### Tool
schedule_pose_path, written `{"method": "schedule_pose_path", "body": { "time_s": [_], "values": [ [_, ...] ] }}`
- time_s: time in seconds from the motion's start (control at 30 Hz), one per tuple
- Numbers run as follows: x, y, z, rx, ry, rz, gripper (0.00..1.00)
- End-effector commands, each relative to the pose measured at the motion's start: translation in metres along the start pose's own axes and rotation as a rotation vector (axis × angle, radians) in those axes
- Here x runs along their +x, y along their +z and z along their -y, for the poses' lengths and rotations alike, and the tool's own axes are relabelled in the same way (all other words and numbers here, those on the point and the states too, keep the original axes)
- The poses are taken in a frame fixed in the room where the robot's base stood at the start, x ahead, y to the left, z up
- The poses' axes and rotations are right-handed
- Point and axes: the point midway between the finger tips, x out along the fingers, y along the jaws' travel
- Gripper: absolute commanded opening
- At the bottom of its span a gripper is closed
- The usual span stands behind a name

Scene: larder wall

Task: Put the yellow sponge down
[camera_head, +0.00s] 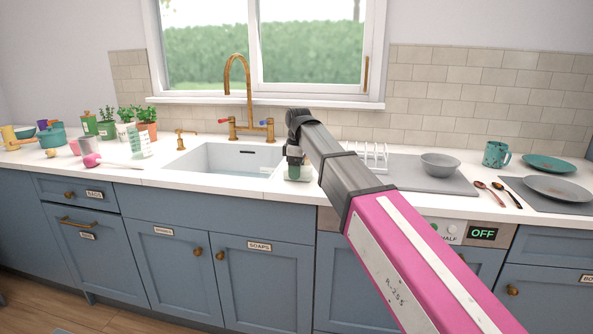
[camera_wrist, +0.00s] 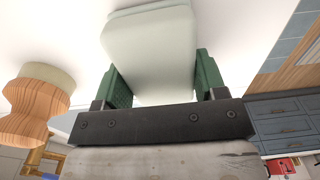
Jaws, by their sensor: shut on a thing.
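My gripper (camera_head: 294,152) is over the right end of the sink (camera_head: 232,158), pointing down. In the wrist view its green fingers (camera_wrist: 165,85) are shut on a pale grey-green block (camera_wrist: 150,50), one finger on each side. The block's far end runs towards the top of that view. In the head view a small pale green part (camera_head: 298,173) shows below the fingers, mostly hidden by my gripper. I cannot tell whether it touches the counter. No clearly yellow sponge shows in either view.
A white rack (camera_head: 373,154) and a grey bowl (camera_head: 440,164) on a grey mat stand to the right. A brass tap (camera_head: 240,88) rises behind the sink. Potted herbs (camera_head: 126,125) and utensils crowd the left. A wavy wooden thing (camera_wrist: 33,112) shows beside my gripper in the wrist view.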

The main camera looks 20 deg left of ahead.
Motion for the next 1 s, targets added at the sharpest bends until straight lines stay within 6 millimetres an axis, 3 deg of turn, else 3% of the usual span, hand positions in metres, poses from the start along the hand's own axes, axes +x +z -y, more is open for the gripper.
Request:
{"method": "schedule_pose_path", "body": {
  "time_s": [0.33,0.37,0.4,0.43,0.77,1.0],
  "values": [
    [0.003,0.000,0.000,0.000,0.001,0.000,0.31],
    [0.003,0.000,0.000,0.000,0.001,-0.001,0.71],
    [0.003,0.000,0.000,0.000,0.001,-0.001,0.84],
    [0.003,0.000,0.000,0.000,0.001,-0.001,0.90],
    [0.000,0.000,0.000,0.000,0.001,-0.001,0.90],
    [-0.029,-0.001,-0.001,0.000,0.003,-0.002,0.90]
  ]
}}
